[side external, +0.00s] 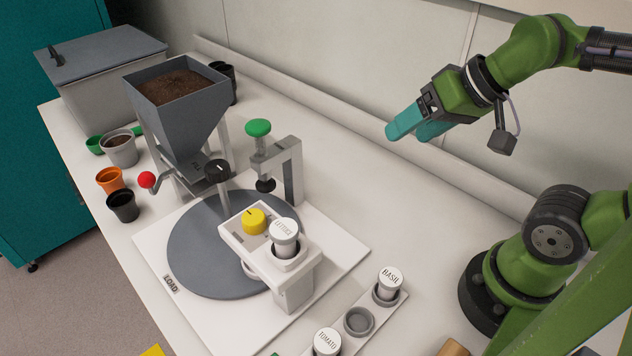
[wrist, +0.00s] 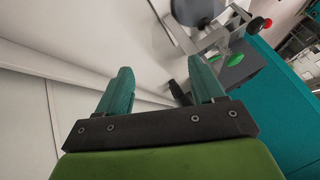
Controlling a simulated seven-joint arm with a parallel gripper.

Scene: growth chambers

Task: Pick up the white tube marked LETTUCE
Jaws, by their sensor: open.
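The white tube marked LETTUCE (side external: 284,238) stands upright in a round holder on the white dispenser arm (side external: 293,285), which reaches over the grey turntable (side external: 205,262). My gripper (side external: 412,134) is up in the air near the back wall, well above and to the right of the tube. It is empty. In the wrist view my gripper (wrist: 160,90) shows two teal fingers spread apart with nothing between them. I cannot make out the LETTUCE tube in the wrist view.
White tubes marked BASIL (side external: 390,282) and TOMATO (side external: 327,343) stand in a rack with an empty grey socket (side external: 358,321) between them. A soil hopper (side external: 180,105), a green-knobbed press (side external: 259,128) and a yellow knob (side external: 254,221) are near the turntable.

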